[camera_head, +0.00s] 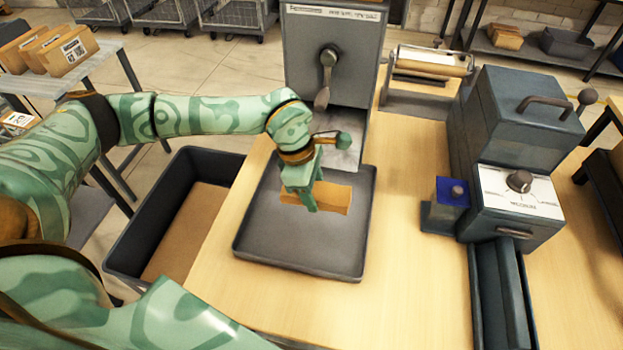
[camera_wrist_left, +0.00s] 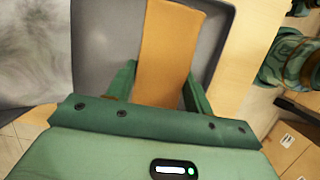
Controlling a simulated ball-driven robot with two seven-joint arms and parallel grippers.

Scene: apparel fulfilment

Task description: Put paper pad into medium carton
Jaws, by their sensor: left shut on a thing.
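The paper pad (camera_head: 337,199) is a flat orange-brown piece over the dark grey tray (camera_head: 285,256) on the wooden bench. My left gripper (camera_head: 312,200) points down and is shut on the pad. In the left wrist view the pad (camera_wrist_left: 170,50) runs between the two green fingers of the left gripper (camera_wrist_left: 158,92). I cannot tell whether the pad touches the tray floor. My right gripper is not in view. Several brown cartons (camera_head: 68,50) stand on a side table at the upper left; I cannot tell which carton is the medium one.
A dark bin (camera_head: 128,240) with a brown bottom stands left of the bench. A grey machine with a lever (camera_head: 333,45) rises behind the tray. A paper roll holder (camera_head: 430,62) and a blue-grey sealing machine (camera_head: 515,130) stand to the right. The bench's front middle is clear.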

